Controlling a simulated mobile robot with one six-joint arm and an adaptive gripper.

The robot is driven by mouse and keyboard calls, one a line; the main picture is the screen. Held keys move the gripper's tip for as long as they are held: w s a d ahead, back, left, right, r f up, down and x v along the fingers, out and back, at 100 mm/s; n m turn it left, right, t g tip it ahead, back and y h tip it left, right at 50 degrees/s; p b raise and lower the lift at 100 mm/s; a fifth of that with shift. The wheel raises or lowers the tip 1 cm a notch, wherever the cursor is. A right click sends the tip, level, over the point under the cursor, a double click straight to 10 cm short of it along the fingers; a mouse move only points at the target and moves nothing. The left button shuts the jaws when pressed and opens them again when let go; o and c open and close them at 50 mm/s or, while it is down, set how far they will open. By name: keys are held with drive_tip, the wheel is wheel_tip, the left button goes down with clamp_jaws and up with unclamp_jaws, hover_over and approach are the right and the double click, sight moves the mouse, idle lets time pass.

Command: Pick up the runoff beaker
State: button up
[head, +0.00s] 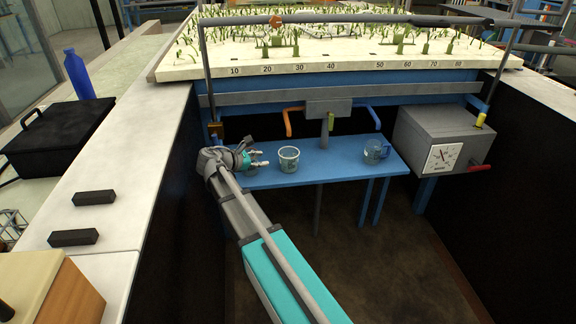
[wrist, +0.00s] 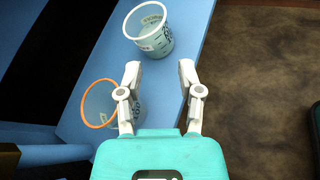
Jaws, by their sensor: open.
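A clear, pale beaker with markings (head: 289,159) stands upright on the blue shelf (head: 330,168). It also shows at the top of the wrist view (wrist: 150,32). My gripper (head: 263,159) is open and empty just left of this beaker, pointing toward it; in the wrist view the spread fingertips (wrist: 160,74) are apart from it. A second clear vessel with an orange rim (wrist: 84,104) stands beside the left finger in the wrist view, partly hidden by it. I cannot make this one out in the head view. No readable label tells which is the runoff beaker.
The planted flume bed (head: 340,60) and a valve with an orange and a blue handle (head: 328,108) are behind and above.

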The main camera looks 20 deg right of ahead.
drive_tip(key=shift+f, duration=0.1)
drive_tip(key=b, duration=0.3)
approach(296, 157)
drive_tip(key=shift+w+d+f, duration=0.25)
drive_tip(key=shift+w+d, duration=0.05)
drive_tip(key=shift+d, duration=0.2)
drive_tip(key=shift+w+d+f, duration=0.3)
drive_tip(key=shift+d, duration=0.25)
drive_tip(key=shift+b+x, duration=0.95)
drive_tip(key=shift+x, duration=1.65)
drive_tip(key=shift+s+r, duration=0.1)
drive_tip(key=shift+s, duration=0.05)
clamp_jaws()
